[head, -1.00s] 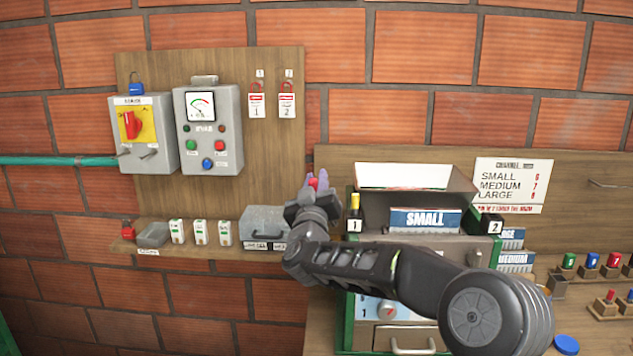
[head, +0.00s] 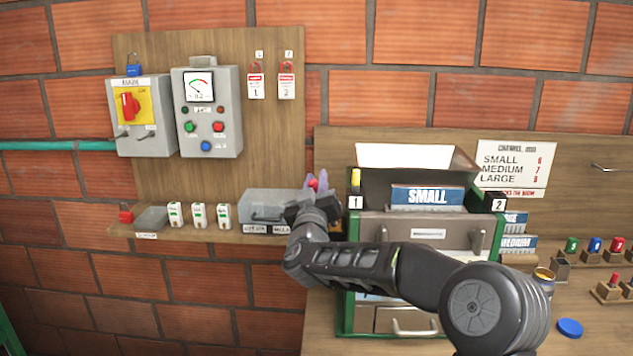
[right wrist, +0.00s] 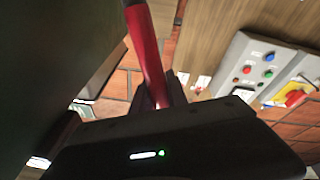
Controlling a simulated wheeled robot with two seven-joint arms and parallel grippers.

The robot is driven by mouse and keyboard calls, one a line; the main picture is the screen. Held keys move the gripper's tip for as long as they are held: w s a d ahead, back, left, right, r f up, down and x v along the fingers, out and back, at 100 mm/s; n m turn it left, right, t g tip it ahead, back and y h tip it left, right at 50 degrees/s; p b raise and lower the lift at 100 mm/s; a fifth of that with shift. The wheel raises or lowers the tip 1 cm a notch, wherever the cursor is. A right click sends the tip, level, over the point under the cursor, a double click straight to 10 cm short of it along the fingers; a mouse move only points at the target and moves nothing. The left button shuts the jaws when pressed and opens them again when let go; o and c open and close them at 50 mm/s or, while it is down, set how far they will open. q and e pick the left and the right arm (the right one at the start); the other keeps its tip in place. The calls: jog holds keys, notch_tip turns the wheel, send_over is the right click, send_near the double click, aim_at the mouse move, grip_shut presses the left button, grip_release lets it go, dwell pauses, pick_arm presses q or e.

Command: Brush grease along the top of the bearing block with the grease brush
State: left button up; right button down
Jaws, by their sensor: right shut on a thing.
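My right gripper (head: 314,188) is shut on a red handle, whose small red tip (head: 313,183) shows between the fingers in the head view. In the right wrist view the red handle (right wrist: 147,50) runs up and away from the jaws, with a dark part at its upper end. It looks like the grease brush; no bristles can be made out. The gripper is in front of the wall board, left of the green-framed machine (head: 430,223). I cannot pick out the bearing block with certainty. My left gripper is not in view.
A yellow-rimmed pot (head: 543,276) and a blue lid (head: 570,328) are on the bench at right. A shelf with a grey box (head: 272,208) is behind the gripper. A control box (head: 207,110) hangs on the board. My right forearm covers part of the machine's front.

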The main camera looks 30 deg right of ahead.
jog(key=shift+f+b, duration=0.4)
jog(key=shift+b, duration=0.05)
dwell(0.7)
jog(key=shift+w+d, duration=0.1)
jog(key=shift+w, duration=0.05)
jog(key=shift+f+x, duration=0.2)
jog(key=shift+x, duration=0.65)
jog(key=shift+d, duration=0.1)
jog(key=shift+w+d+f+p, duration=0.1)
jog(key=shift+w+d+p, duration=0.15)
jog(key=shift+w, duration=0.15)
jog(key=shift+w+d+p, duration=0.1)
jog(key=shift+w+d, duration=0.2)
jog(key=shift+w, duration=0.15)
jog(key=shift+w+d+p, duration=0.35)
jog(key=shift+w+d, duration=0.3)
jog(key=shift+w, duration=0.2)
jog(key=shift+s, duration=0.1)
